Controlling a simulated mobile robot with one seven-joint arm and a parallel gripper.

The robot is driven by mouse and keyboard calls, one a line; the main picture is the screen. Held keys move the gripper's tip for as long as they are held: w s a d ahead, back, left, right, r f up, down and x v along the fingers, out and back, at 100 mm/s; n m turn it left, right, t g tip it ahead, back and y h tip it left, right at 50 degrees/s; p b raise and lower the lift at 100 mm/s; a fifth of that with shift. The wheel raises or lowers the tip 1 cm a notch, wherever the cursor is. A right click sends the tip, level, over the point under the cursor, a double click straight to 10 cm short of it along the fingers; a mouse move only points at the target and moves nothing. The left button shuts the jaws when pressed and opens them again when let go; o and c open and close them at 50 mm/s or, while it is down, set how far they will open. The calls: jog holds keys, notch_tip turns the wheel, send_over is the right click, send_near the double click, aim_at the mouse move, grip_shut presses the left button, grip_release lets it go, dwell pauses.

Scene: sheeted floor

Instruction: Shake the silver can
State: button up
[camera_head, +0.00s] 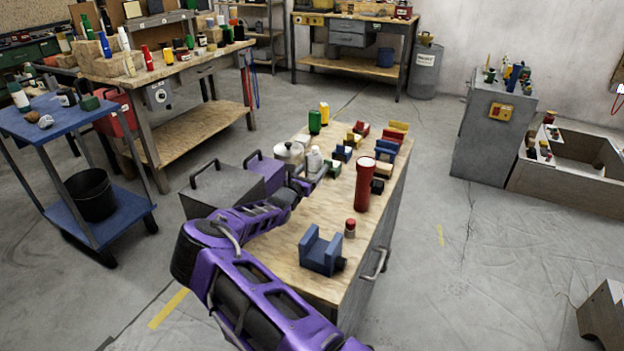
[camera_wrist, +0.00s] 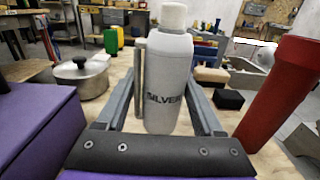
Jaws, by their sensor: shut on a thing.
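The silver can (camera_wrist: 168,75) is a pale grey spray-can shape with a white cap and the dark word "SILVER" on its side. It stands upright in the middle of the wrist view, and in the head view it shows small above the workbench (camera_head: 285,262). My gripper (camera_wrist: 166,88) is shut on the can, with one grey finger on each side of it. In the head view my gripper (camera_head: 307,180) is partly hidden by my purple arm. I cannot tell whether the can's base touches the bench top.
A tall red cylinder (camera_head: 363,186) stands close on the right, also large in the wrist view (camera_wrist: 285,90). A lidded pot (camera_wrist: 82,75) and a purple box (camera_head: 265,172) are on the left.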

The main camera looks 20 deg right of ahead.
aim_at(314, 147)
jog(key=shift+r, duration=0.1)
notch_tip(314, 147, up, 8)
jog(key=p, duration=0.6)
